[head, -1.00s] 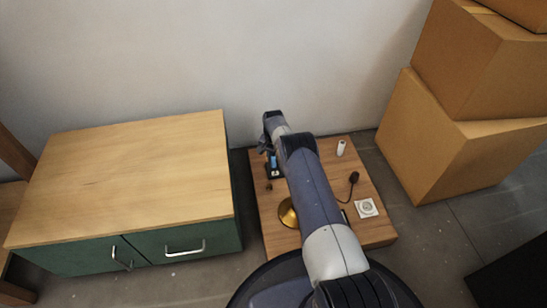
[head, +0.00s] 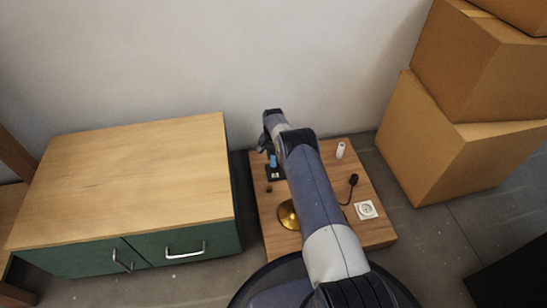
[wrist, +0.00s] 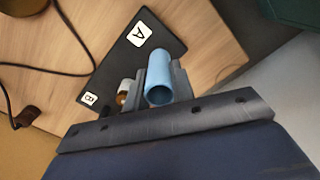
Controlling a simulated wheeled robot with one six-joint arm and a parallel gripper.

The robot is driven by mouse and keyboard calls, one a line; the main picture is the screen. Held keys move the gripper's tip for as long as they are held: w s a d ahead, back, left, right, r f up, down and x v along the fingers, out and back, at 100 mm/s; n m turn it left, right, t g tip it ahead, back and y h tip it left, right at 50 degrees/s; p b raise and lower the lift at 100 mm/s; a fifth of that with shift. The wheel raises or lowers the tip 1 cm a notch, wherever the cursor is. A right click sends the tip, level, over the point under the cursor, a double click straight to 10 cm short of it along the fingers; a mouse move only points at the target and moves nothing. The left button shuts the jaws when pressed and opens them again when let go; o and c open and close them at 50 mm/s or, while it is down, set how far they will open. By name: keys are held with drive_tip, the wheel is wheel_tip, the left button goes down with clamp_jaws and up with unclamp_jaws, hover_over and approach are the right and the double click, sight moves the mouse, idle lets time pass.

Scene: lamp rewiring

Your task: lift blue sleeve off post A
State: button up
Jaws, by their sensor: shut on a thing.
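The light blue sleeve (wrist: 159,84) is a short tube between the fingers of my gripper (wrist: 157,70) in the wrist view. The gripper is shut on it, and its open end faces the camera. It also shows as a small blue upright below my gripper (head: 267,147) in the head view. Under it lies the black post block (wrist: 128,58), with a white A label (wrist: 139,33) and a white B label (wrist: 90,97). A brown and white post (wrist: 124,92) stands beside the left finger. Post A is hidden, so I cannot tell whether the sleeve is clear of it.
The low wooden table (head: 318,172) also bears a white cylinder (head: 340,150), a dark cord end (head: 353,179), a white socket (head: 366,210) and a brass base (head: 288,215). A green cabinet (head: 130,180) stands left, cardboard boxes (head: 430,140) right, a wall behind.

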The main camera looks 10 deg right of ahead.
drive_tip(key=shift+r+p, duration=1.45)
drive_tip(key=shift+r, duration=2.5)
